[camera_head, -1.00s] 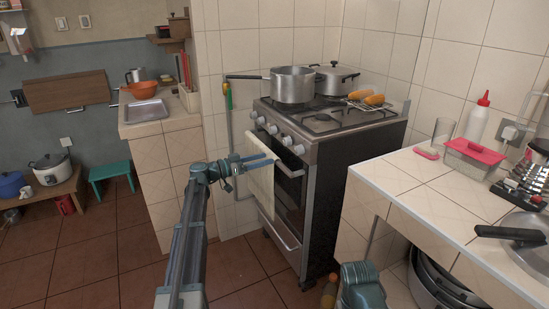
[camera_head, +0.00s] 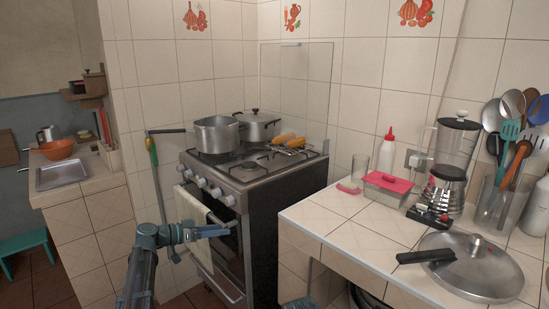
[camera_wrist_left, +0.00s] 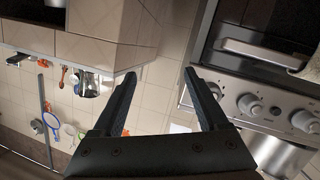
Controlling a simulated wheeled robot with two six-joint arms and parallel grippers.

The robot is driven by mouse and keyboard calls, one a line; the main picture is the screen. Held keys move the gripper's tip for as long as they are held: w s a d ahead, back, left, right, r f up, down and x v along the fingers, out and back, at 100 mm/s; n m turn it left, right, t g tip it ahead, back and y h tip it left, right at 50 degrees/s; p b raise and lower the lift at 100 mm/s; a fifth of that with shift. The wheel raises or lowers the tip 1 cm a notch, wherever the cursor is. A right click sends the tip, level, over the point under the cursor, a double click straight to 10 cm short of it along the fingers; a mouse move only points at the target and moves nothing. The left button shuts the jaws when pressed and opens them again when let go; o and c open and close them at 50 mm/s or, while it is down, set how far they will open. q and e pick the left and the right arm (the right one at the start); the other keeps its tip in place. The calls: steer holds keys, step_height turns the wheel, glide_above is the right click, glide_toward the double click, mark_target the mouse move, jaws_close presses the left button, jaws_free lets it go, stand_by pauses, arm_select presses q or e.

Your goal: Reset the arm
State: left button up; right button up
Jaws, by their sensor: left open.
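My left gripper (camera_head: 222,231) is at the lower left of the head view, in front of the stove (camera_head: 262,190) and close to the towel (camera_head: 196,228) on its oven door. In the left wrist view its two dark fingers (camera_wrist_left: 160,76) are spread apart with nothing between them. The stove's knobs (camera_wrist_left: 250,105) and oven handle show to the right of the fingers there.
Two pots, one being the open saucepan (camera_head: 216,134), stand on the stove. The counter's front left is bare.

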arm_select(q)
steer(key=s+d+g+y+p, duration=0.6)
steer(key=s+d+p, duration=0.4)
steer(key=s+d, duration=0.75)
steer(key=s+r+n+g+y+p, duration=0.1)
steer(key=s+y+p, duration=0.3)
steer(key=s, duration=0.4)
steer(key=s+a+r+n+g+y+p, duration=0.1)
steer(key=s+y+p, duration=0.3)
steer(key=s, duration=0.5)
steer(key=shift+s+a+r+n+g, duration=0.3)
steer(key=shift+r+n, duration=0.35)
steer(key=shift+n, duration=0.25)
arm_select(e)
step_height(320, 180, up, 20)
steer(key=shift+r, duration=0.15)
arm_select(q)
steer(key=shift+c, duration=0.3)
